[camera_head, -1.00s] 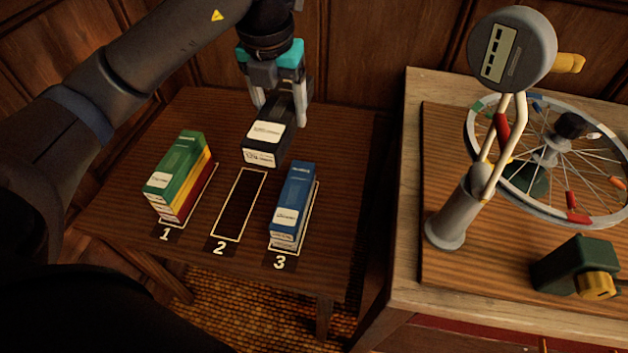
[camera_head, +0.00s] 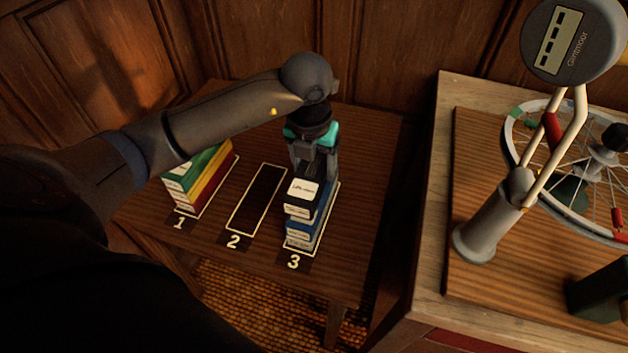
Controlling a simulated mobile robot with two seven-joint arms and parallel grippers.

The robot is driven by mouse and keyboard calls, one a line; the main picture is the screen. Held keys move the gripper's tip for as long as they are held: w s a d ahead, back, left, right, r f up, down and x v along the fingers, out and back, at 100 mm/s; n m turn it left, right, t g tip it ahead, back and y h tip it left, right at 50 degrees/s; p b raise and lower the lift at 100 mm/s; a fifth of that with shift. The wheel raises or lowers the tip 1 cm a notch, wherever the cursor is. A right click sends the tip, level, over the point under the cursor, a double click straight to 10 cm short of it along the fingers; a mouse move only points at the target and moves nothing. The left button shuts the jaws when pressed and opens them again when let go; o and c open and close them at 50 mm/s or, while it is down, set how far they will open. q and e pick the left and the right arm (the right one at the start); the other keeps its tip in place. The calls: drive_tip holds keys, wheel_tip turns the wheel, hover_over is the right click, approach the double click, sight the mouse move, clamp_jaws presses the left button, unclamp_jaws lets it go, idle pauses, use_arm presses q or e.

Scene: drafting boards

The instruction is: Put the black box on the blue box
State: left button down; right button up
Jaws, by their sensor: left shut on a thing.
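The black box (camera_head: 303,192) with a white label is at slot 3, directly over the blue box (camera_head: 307,230). It looks to be resting on the blue box or just above it; I cannot tell which. My left gripper (camera_head: 316,172) points down and is shut on the black box from behind its labelled end. The fingers are partly hidden by the box and the arm. The blue box stands in the marked slot 3, its upper part covered by the black box. My right gripper is not in view.
A stack of green, yellow and red boxes (camera_head: 198,182) stands in slot 1, partly behind my left arm. Slot 2 (camera_head: 257,200) is empty. At right, a workbench (camera_head: 428,215) carries a grey stand (camera_head: 487,215) with a gauge and a spoked wheel (camera_head: 560,150).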

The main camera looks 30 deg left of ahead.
use_arm(q)
drive_tip(key=shift+f+b, duration=0.4)
drive_tip(key=shift+f, duration=1.6)
drive_tip(key=shift+f, duration=0.2)
drive_tip(key=shift+c, duration=0.2)
unclamp_jaws()
drive_tip(key=shift+r, duration=0.15)
